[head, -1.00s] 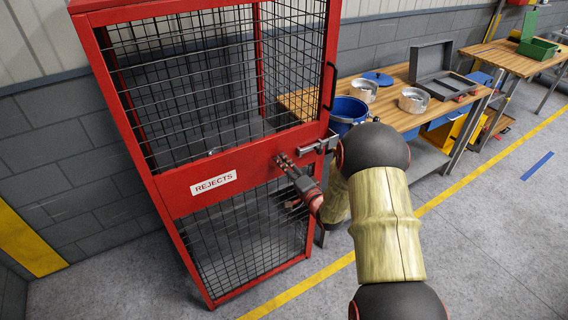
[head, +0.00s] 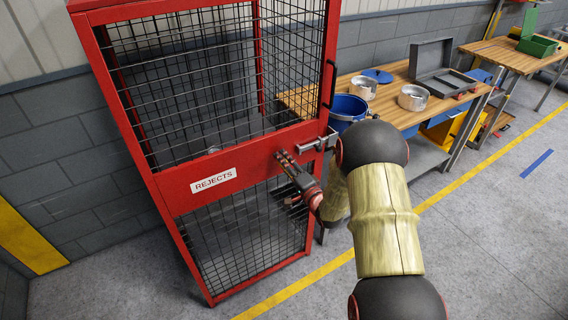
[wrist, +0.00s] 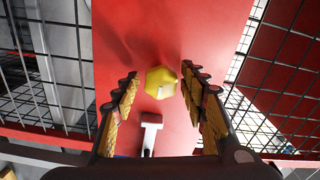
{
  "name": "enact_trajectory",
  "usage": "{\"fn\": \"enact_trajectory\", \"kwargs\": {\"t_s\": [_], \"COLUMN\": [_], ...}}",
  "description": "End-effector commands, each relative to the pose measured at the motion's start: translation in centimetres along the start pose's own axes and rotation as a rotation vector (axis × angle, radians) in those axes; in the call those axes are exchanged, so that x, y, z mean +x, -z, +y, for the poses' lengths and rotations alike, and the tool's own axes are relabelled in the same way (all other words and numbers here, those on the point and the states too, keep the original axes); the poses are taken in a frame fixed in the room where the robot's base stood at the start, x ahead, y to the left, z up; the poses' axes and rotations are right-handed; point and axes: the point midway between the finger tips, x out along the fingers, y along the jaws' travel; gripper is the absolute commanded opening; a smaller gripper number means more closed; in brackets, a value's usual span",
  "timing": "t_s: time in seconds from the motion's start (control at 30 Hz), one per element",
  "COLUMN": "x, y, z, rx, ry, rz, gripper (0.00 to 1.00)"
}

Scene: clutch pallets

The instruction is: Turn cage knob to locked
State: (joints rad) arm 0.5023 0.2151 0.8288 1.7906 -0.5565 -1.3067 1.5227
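The red cage (head: 250,153) stands at the left of the head view, with a white REJECTS label on its middle band. In the wrist view the yellow faceted cage knob (wrist: 160,82) sits on the red panel (wrist: 205,30), with a small pale mark on its face. My gripper (wrist: 159,79) is open, with one finger on each side of the knob. The right finger looks close to it, the left farther off; contact cannot be told. In the head view my gripper (head: 282,157) is at the band, and the knob is not discernible there.
A grey latch bolt (head: 318,143) sits at the band's right end, close to my gripper. A grey T-shaped piece (wrist: 150,133) shows below the knob in the wrist view. A wooden workbench (head: 390,100) with a blue bucket (head: 347,108) stands right of the cage.

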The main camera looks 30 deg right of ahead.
Motion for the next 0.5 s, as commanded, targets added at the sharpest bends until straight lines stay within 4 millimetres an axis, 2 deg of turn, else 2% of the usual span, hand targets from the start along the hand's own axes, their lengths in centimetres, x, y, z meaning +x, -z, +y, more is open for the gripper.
{"fn": "enact_trajectory", "kwargs": {"t_s": [0.37, 0.5], "x": [-0.1, -1.3], "y": [0.0, 0.0], "z": [-0.1, 0.0], "rx": [-0.001, 0.000], "ry": [0.001, 0.000], "rz": [-0.001, 0.000], "gripper": [0.49, 0.49]}}
